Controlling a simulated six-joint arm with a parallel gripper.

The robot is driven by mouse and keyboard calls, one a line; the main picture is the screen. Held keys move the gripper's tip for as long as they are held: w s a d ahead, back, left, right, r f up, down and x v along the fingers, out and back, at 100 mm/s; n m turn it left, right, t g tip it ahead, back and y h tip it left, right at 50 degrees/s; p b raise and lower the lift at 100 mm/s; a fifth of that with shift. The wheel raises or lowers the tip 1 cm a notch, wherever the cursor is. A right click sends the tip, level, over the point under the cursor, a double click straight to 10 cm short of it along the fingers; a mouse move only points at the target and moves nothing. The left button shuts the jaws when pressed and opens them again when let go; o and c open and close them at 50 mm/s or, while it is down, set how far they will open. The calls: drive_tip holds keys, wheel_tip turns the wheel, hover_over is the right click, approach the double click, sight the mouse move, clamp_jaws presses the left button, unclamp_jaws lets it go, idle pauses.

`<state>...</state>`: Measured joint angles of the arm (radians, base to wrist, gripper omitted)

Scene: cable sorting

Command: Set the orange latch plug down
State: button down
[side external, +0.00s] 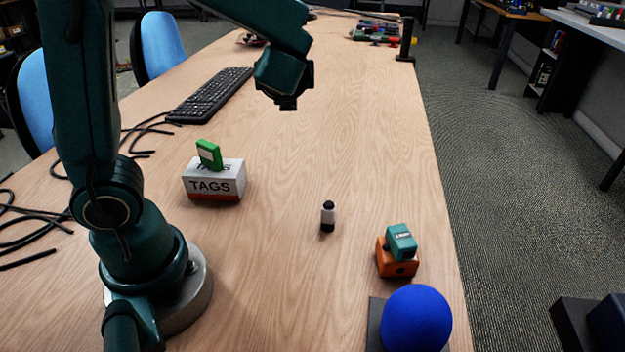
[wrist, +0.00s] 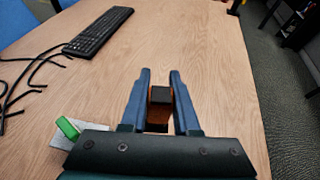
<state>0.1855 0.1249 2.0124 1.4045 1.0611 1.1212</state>
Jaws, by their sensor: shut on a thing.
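My gripper (side external: 287,101) is high above the far middle of the table in the side view, pointing down. In the wrist view its two blue fingers (wrist: 160,76) are shut on the orange latch plug (wrist: 151,108). The plug shows orange sides and a dark block on top between the fingers. In the side view the plug cannot be made out against the dark gripper. Bare wooden table (side external: 330,150) lies below and around the gripper, well apart from it.
A white TAGS box (side external: 214,184) with a green piece (side external: 209,154) on top stands left. A keyboard (side external: 210,95) and cables lie left.

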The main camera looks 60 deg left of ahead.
drive_tip(key=s+a+f+n+g+y, duration=0.1)
drive_tip(key=s+a+f+n+g, duration=0.3)
drive_tip(key=s+a+n+g, duration=0.4)
drive_tip(key=s+a+f+n+g, duration=0.35)
drive_tip(key=s+a, duration=0.25)
drive_tip(key=a, duration=0.5)
drive_tip(key=shift+m+g, duration=0.25)
drive_tip(key=shift+g, duration=0.1)
drive_tip(key=w+d+f, duration=0.1)
drive_tip(key=w+f, duration=0.1)
drive_tip(key=w, duration=0.1)
drive_tip(key=w+d+f, duration=0.1)
drive_tip(key=w+f, duration=0.1)
drive_tip(key=w, duration=0.2)
drive_tip(key=w+d+f, duration=0.1)
drive_tip(key=w+f, duration=0.1)
drive_tip(key=w, duration=0.2)
drive_tip(key=shift+f, duration=2.35)
drive_tip(key=shift+f, duration=0.15)
drive_tip(key=c, duration=0.7)
unclamp_jaws()
drive_tip(key=shift+o, duration=0.2)
